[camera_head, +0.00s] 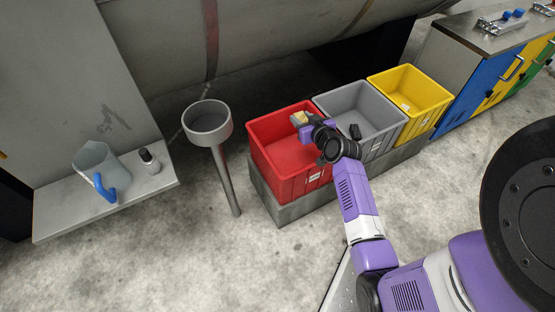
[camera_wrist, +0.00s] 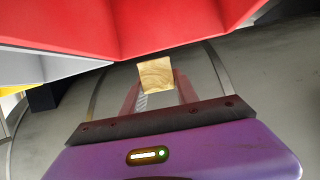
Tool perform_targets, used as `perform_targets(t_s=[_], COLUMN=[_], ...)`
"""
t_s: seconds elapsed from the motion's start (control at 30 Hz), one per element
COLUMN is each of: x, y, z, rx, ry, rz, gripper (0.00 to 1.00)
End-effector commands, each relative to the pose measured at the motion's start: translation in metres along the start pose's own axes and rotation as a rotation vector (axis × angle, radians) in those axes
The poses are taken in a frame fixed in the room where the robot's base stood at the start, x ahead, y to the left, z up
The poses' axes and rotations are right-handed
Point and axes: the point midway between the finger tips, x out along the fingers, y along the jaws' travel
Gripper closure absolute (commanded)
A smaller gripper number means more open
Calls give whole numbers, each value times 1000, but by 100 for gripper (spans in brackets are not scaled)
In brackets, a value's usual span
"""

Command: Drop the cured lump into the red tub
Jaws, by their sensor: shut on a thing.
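The cured lump (camera_wrist: 156,74) is a small tan block with a wavy grain. My gripper (camera_wrist: 158,88) is shut on it in the wrist view, with a finger on either side. In the head view the lump (camera_head: 299,118) shows at the tip of my gripper (camera_head: 301,123), over the red tub (camera_head: 268,124). The red tub is open at the top, and the part of its inside that I see looks empty. My wrist hides its right side. Red tub walls (camera_wrist: 180,22) fill the top of the wrist view. The lump's exact height over the tub is hard to tell.
A grey tub (camera_head: 338,98) with dark items and a yellow tub (camera_head: 388,78) stand right of the red one on a low grey plinth (camera_head: 268,203). A funnel-topped post (camera_head: 208,124) stands to the left. A shelf (camera_head: 135,188) holds a jug (camera_head: 98,165) and a small bottle (camera_head: 149,160).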

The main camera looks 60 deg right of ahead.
Motion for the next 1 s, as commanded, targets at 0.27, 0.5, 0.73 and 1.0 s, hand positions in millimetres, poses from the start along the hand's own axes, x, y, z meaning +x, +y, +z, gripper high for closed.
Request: perform_targets(t_s=[0.27,0.5,0.73,1.0], x=[4,13,22,22], y=[5,4,4,4], z=[4,28,47,49], rx=[6,7,5,5], ry=[-1,-1,-1,-1], rz=[11,10,10,10], gripper=[100,100,100,100])
